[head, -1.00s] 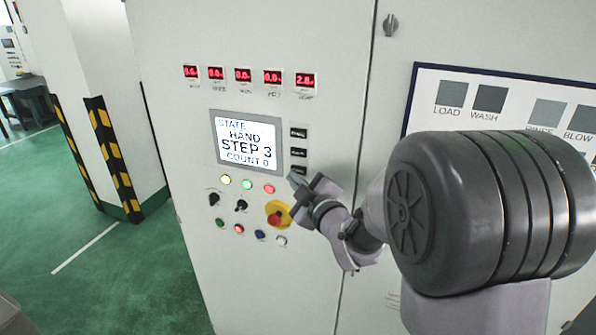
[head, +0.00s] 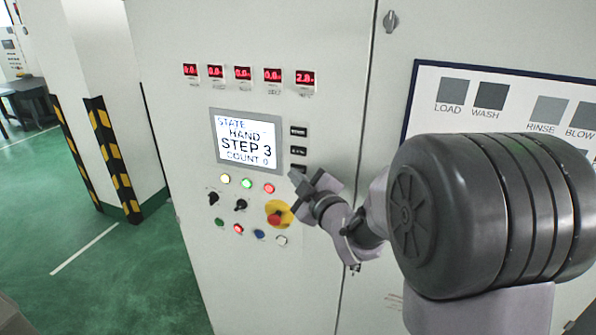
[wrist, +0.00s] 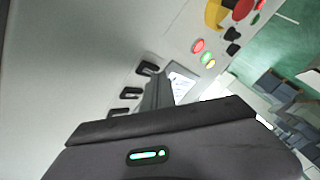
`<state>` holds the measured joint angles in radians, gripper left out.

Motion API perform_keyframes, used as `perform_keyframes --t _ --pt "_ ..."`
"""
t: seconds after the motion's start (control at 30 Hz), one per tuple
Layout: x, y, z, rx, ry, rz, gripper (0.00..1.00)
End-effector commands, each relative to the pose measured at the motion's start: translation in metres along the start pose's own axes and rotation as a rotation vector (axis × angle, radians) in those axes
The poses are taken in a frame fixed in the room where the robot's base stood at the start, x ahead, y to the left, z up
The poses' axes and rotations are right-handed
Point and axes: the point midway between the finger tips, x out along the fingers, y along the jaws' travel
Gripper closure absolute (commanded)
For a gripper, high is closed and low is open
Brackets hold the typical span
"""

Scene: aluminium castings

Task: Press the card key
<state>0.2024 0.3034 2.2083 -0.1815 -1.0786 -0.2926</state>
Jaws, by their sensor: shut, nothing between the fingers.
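Three small black keys stand in a column right of the screen on the grey cabinet: a top key (head: 299,131), a middle key (head: 299,150) and a bottom key (head: 298,168). Their labels are too small to read, so I cannot tell which is the card key. My gripper (head: 296,178) is shut and empty, its tip at the lower edge of the bottom key, partly covering it. Contact cannot be told. In the wrist view the gripper (wrist: 158,84) points at the panel beside the bottom key (wrist: 148,69); the other two keys also show there.
The screen (head: 246,139) reads STATE HAND, STEP 3, COUNT 0. Below it are lit buttons, black switches and a red emergency stop (head: 276,218) on a yellow plate, close to my gripper. Red digital displays (head: 243,73) run above. A framed board (head: 510,80) hangs at right.

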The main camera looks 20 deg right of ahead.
Motion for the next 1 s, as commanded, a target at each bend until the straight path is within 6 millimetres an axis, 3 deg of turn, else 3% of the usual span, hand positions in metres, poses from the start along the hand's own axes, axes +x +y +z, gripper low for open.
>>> perform_keyframes --t 1.0 --pt "0.0054 0.004 0.0042 0.001 -0.001 0.0 1.0"
